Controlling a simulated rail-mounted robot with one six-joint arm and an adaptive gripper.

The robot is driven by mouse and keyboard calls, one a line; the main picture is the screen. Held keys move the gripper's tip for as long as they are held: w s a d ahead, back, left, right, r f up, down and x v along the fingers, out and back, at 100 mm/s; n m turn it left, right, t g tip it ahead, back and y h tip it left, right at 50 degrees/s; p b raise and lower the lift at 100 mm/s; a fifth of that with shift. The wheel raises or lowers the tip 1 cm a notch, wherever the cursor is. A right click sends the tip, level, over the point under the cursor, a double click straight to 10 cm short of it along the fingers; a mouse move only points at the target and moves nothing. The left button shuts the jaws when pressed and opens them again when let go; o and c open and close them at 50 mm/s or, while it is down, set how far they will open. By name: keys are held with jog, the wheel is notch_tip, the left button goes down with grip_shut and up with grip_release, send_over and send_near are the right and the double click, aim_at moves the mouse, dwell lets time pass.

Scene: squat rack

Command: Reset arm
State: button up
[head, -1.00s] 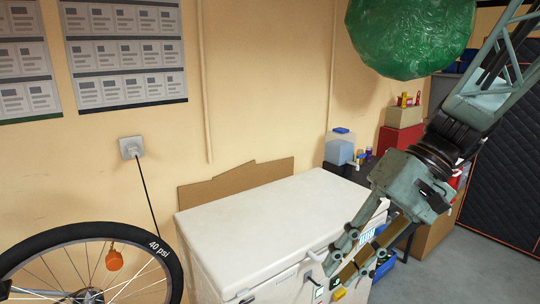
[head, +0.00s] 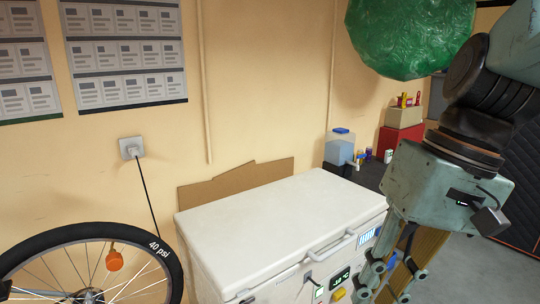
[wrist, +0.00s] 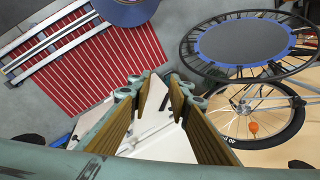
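My gripper (head: 385,292) is at the lower right of the head view, in front of the right end of a white chest freezer (head: 280,215). Its lower end reaches the bottom edge of that picture. In the wrist view my gripper (wrist: 155,92) shows two brown-padded fingers standing apart. Nothing is held between them, and white freezer surface shows beyond the gap. The freezer lid is closed, and its front has a handle (head: 333,245) and a lit display (head: 341,274). My arm hides part of the freezer's right side.
A bicycle wheel (head: 160,247) stands at the lower left. A green ball (head: 408,35) hangs at upper right. A red box (head: 398,142) and bottles stand behind the freezer. The wrist view shows a trampoline (wrist: 245,43) and a red striped mat (wrist: 105,70).

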jog(key=s+d+r+t+h, duration=0.3)
jog(key=s+d+t, duration=0.1)
jog(key=s, duration=0.3)
jog(key=shift+s+d+r, duration=0.15)
jog(key=shift+s+d, duration=0.1)
jog(key=shift+d, duration=0.1)
